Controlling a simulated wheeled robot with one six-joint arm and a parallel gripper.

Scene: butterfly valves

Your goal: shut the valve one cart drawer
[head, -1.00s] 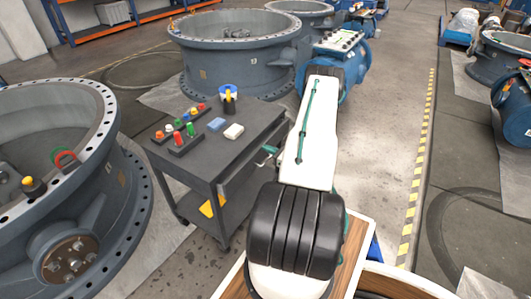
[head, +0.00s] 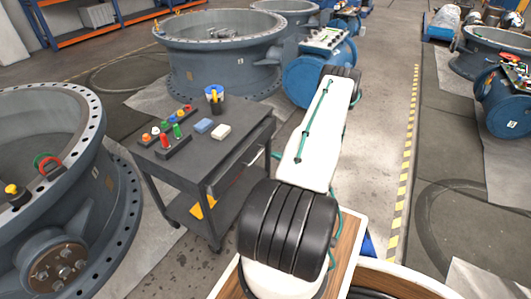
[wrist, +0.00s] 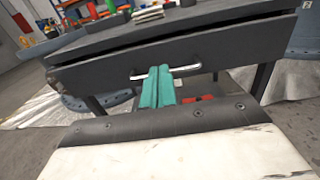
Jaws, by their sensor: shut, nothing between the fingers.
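The cart (head: 205,143) is dark grey and stands left of my arm in the head view. Its drawer front (wrist: 215,52) fills the upper part of the wrist view, with a dark gap under the cart top. How far the drawer stands out is hard to tell. A silver bar handle (wrist: 190,69) runs across the drawer front. My gripper (wrist: 158,72) has teal fingers, shut together and empty. Their tips overlap the middle of the handle in the wrist view; whether they touch it or the drawer front, I cannot tell. In the head view my arm hides most of the gripper.
Large valve bodies stand at left (head: 70,150) and behind (head: 220,55). Open floor lies right of my arm.

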